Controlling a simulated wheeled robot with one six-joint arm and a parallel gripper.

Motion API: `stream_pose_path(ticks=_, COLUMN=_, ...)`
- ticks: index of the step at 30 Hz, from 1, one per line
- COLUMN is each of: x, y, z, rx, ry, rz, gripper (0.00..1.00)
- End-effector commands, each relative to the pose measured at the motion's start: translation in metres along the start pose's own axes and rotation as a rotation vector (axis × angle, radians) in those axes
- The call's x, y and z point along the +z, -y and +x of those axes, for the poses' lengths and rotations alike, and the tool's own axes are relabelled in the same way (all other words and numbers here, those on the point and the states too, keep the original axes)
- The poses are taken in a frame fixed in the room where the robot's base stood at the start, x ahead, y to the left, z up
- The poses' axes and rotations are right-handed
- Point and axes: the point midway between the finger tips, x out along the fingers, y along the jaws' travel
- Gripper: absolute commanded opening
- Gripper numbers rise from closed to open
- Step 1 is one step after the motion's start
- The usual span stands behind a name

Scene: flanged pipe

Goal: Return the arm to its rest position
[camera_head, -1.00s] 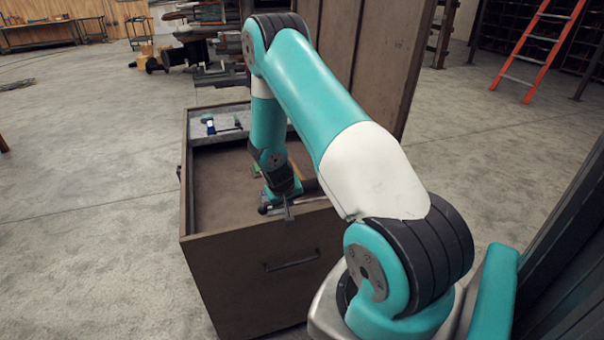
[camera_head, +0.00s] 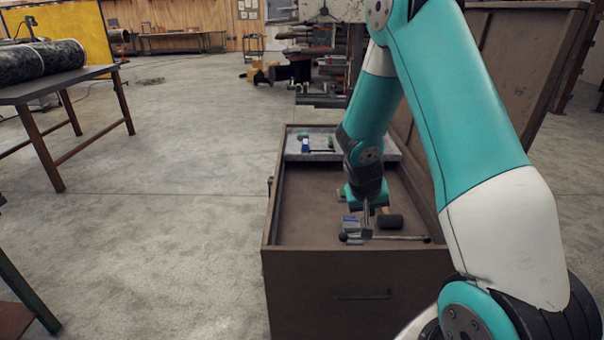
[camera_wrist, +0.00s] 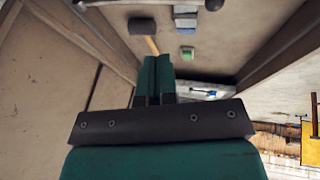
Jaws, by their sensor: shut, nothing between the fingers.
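My arm reaches out from the lower right of the head view, and its forearm points down over the open brown chest (camera_head: 275,205). My gripper (camera_head: 366,214) is over the front part of the chest's inside. In the wrist view the two green fingers of my gripper (camera_wrist: 155,65) lie together, with nothing between them. A mallet with a black head (camera_head: 390,221) lies in the chest beside the gripper. Its black head (camera_wrist: 143,25) and wooden handle show just beyond the fingers in the wrist view. I cannot tell how high the fingertips are above the chest floor.
A metal bar with a ball end (camera_head: 385,238) and a blue-grey block (camera_head: 350,223) lie near the chest's front wall. A tray (camera_head: 322,155) holds small tools at the back. The raised lid (camera_head: 500,70) stands right. A table (camera_head: 60,88) stands left; floor between is clear.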

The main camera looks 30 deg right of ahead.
Motion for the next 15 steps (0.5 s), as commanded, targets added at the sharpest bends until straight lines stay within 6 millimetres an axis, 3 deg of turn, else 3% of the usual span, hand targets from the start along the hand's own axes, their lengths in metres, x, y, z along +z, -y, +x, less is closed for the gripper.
stream_pose_path(ticks=5, x=0.000, y=0.001, z=-0.002, rx=-0.003, ry=0.000, rz=-0.001, gripper=0.00)
stream_pose_path(ticks=8, x=0.000, y=0.013, z=-0.017, rx=-0.042, ry=0.005, rz=-0.021, gripper=0.00)
stream_pose_path(ticks=11, x=0.007, y=0.044, z=-0.057, rx=-0.141, ry=0.022, rz=-0.084, gripper=0.00)
stream_pose_path(ticks=15, x=0.042, y=0.098, z=-0.142, rx=-0.347, ry=0.070, rz=-0.259, gripper=0.00)
